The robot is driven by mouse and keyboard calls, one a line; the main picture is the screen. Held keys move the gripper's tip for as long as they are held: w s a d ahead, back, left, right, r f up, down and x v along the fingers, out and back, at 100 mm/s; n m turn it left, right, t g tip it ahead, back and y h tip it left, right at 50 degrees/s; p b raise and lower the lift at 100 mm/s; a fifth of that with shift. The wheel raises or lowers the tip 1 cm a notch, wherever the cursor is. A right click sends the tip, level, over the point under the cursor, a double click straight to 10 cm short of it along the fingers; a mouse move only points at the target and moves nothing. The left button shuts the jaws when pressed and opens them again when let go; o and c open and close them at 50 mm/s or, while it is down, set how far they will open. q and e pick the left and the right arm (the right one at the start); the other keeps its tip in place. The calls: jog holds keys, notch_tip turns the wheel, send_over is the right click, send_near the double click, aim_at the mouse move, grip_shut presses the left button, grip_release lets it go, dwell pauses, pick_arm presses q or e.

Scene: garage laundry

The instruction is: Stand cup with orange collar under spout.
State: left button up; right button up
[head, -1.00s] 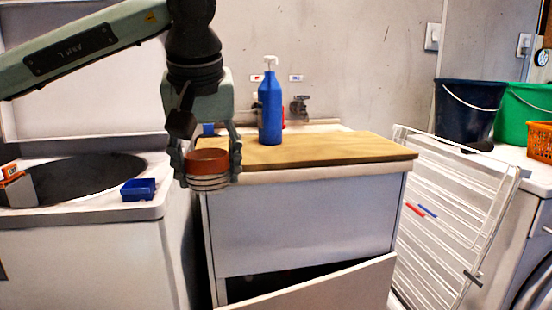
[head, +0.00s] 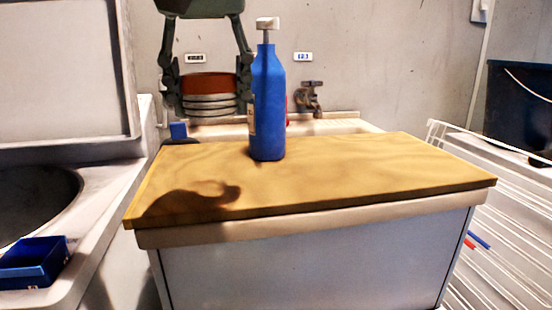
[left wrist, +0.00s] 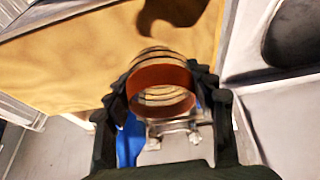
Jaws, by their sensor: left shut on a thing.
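The cup with the orange collar (head: 208,84) is upright between the fingers of my left gripper (head: 207,98), which is shut on it. Ribbed silvery bands show below the collar. In the head view the cup is in the air above the wooden board (head: 345,175), left of the blue bottle. In the left wrist view the orange collar (left wrist: 162,76) shows as a ring between the dark fingers (left wrist: 163,98). A dark tap with a spout (head: 311,98) is on the back wall, right of the bottle. My right gripper is not in view.
A blue pump bottle (head: 267,108) stands on the board close to the cup's right side. A small blue block (head: 178,131) is behind the board. A blue tray (head: 32,262) lies on the left counter. A drying rack (head: 500,235) stands at right. The board's front is clear.

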pick_arm(q)
send_over(274, 171)
jog(key=s, duration=0.1)
jog(key=f, duration=0.6)
jog(key=shift+s+d+f, duration=0.15)
jog(key=shift+d+f, duration=0.05)
jog(key=shift+f, duration=0.15)
notch_tip(274, 171, down, 4)
jog(key=shift+r, duration=0.1)
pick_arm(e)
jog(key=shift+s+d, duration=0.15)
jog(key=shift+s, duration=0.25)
pick_arm(q)
jog(key=shift+f, duration=0.25)
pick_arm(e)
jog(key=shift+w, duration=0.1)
pick_arm(q)
jog(key=o, duration=1)
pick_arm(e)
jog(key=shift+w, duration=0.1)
pick_arm(q)
jog(key=shift+r, duration=0.1)
